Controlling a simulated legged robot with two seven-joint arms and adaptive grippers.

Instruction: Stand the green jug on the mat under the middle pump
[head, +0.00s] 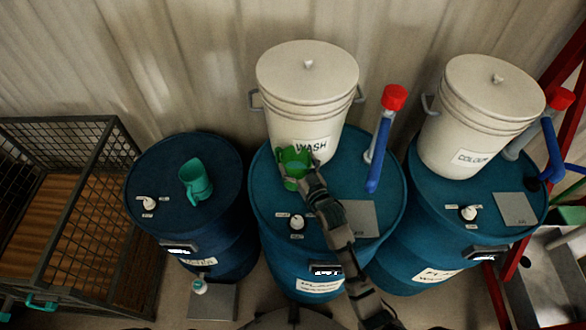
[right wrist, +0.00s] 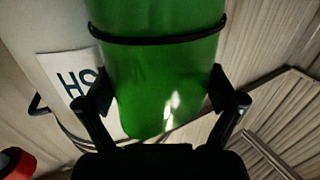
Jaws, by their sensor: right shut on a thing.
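The green jug (head: 294,163) is in my right gripper (head: 297,178), above the middle blue drum and in front of the WASH bucket. In the right wrist view the green jug (right wrist: 160,85), with a dark band around it, fills the space between the two fingers (right wrist: 165,105). The middle pump (head: 380,140), with a red top and blue spout, stands on the middle drum to the right of the jug. A grey square mat (head: 358,219) lies on that drum below the spout. The jug is apart from the mat. My left gripper is not in view.
The white WASH bucket (head: 306,95) stands behind the jug. A teal jug (head: 195,179) is on the left drum. A white bucket (head: 482,115), another pump (head: 553,145) and a second grey mat (head: 516,208) are on the right drum. A white-capped fitting (head: 297,223) sits left of the middle mat.

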